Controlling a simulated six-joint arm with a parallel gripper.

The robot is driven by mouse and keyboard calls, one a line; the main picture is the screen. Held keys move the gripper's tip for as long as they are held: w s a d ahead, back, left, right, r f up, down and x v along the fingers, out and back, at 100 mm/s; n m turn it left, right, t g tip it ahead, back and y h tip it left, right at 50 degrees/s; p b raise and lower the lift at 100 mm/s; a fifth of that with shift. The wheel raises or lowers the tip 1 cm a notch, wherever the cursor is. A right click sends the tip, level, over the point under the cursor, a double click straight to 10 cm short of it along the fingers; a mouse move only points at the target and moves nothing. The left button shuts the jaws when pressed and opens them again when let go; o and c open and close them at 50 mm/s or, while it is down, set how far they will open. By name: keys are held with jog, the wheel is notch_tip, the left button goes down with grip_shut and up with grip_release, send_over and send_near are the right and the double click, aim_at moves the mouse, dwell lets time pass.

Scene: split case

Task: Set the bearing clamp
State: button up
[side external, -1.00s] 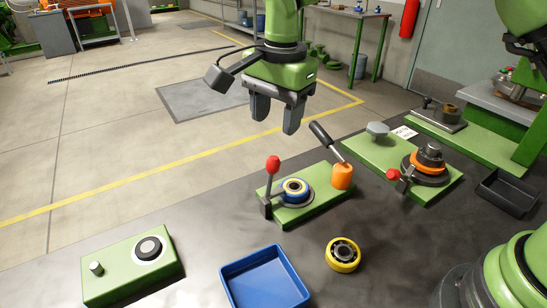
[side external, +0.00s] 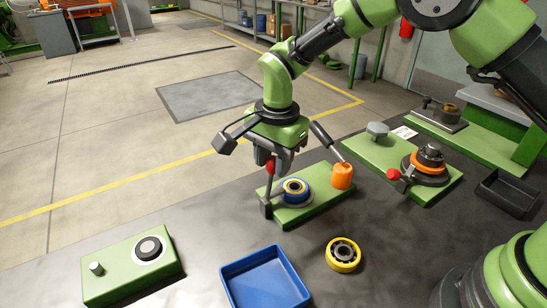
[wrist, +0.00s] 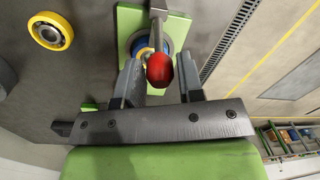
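The green clamp fixture (side external: 308,212) holds a blue-ringed bearing (side external: 294,187) in its round seat. A lever with a red knob (side external: 270,167) stands upright at the fixture's left end. In the wrist view, the red knob (wrist: 160,71) lies between my fingers, with a gap visible on both sides. My gripper (side external: 272,164) is open and points down around the knob. Its fingers partly hide the knob and lever in the side view. In the wrist view the knob and lever cover part of the bearing.
An orange cylinder (side external: 342,177) with a dark-handled lever stands at the fixture's right end. A yellow bearing (side external: 343,254) and a blue tray (side external: 230,289) lie in front. A green block with a round pad (side external: 110,280) is at left. Another green fixture (side external: 420,190) stands behind right.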

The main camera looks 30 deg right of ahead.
grip_shut()
jog(key=shift+a+f+h, duration=0.45)
jog(key=shift+a+f, duration=0.3)
jog(key=shift+a, duration=0.8)
jog(key=shift+a+f+h, duration=0.5)
jog(key=shift+a+f, duration=0.2)
jog(key=shift+a, duration=0.9)
jog(key=shift+a+f+h, duration=0.45)
jog(key=shift+a+f, duration=0.3)
jog(key=shift+a, duration=0.8)
